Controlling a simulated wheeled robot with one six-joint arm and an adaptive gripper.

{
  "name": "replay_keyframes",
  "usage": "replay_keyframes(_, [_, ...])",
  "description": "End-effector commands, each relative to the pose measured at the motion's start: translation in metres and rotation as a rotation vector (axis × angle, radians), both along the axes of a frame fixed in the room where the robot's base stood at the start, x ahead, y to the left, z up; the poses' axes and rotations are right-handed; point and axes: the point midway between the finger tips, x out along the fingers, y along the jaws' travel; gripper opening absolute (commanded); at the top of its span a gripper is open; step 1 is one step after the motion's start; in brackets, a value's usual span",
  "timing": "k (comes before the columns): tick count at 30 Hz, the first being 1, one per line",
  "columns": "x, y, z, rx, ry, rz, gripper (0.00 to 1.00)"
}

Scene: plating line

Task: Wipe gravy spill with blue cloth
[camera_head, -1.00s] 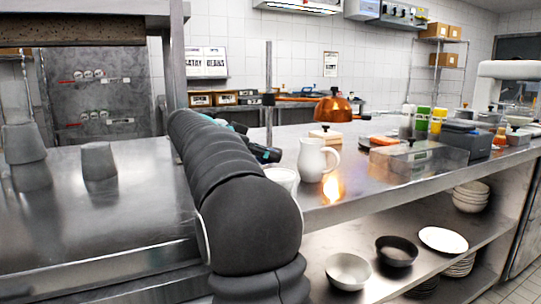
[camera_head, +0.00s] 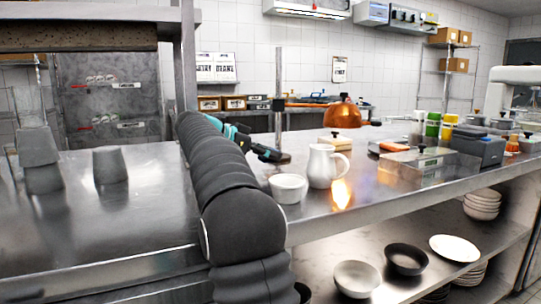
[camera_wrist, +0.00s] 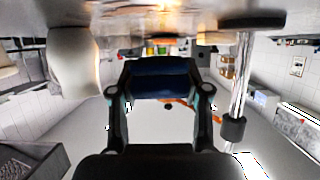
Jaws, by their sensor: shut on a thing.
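My gripper (camera_head: 270,154) shows in the head view past my dark arm, over the steel counter (camera_head: 378,184), left of the white jug. In the wrist view, which looks upside down, my gripper (camera_wrist: 163,78) is shut on a folded dark-blue cloth (camera_wrist: 163,85) held between its fingers. The cloth is not clear in the head view. I cannot make out a gravy spill; my arm hides part of the counter. A bright orange patch beside the jug looks like a lamp reflection.
The white jug (camera_head: 322,167) and a white bowl (camera_head: 287,188) stand near the counter's front edge, close to my arm. A steel post (camera_head: 278,95) rises behind my gripper. A lidded box (camera_head: 334,143) and an orange-copper dome (camera_head: 343,115) stand farther back.

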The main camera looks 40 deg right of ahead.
Motion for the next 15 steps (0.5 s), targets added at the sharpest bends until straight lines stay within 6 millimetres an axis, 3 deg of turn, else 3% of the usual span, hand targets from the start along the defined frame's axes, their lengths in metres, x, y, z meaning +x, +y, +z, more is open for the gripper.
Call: replay_keyframes(15, [0.033, -0.008, 0.001, 0.0, -0.001, 0.0, 0.13])
